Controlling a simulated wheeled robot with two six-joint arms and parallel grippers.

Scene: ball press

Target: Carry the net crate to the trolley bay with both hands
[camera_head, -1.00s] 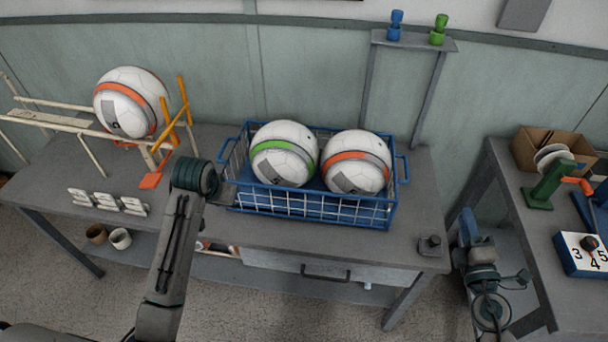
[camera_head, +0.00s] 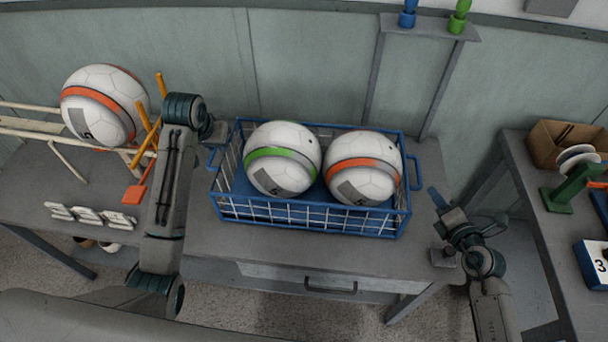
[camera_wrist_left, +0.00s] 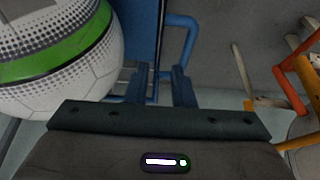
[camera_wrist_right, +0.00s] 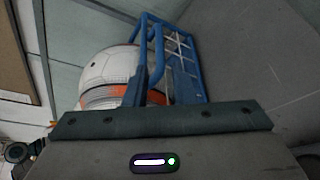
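The blue net crate (camera_head: 310,215) sits on the grey workbench. It holds a white ball with a green band (camera_head: 282,158) and a white ball with an orange band (camera_head: 362,168). Its left handle (camera_head: 212,160) shows also in the left wrist view (camera_wrist_left: 188,40); its right handle (camera_head: 416,172) faces my right arm. My left gripper (camera_head: 216,132) is open and empty, above and just beyond the left handle. My right gripper (camera_head: 436,198) looks open, a little right of the right handle and apart from it. The trolley bay cannot be made out.
A third ball (camera_head: 104,105) rests on a pale rail frame (camera_head: 40,125) at left, beside orange sticks. White number-like pieces (camera_head: 90,216) lie on the bench. A stand with blue and green pegs (camera_head: 430,28) is behind. A second table (camera_head: 530,240) stands right, across a gap.

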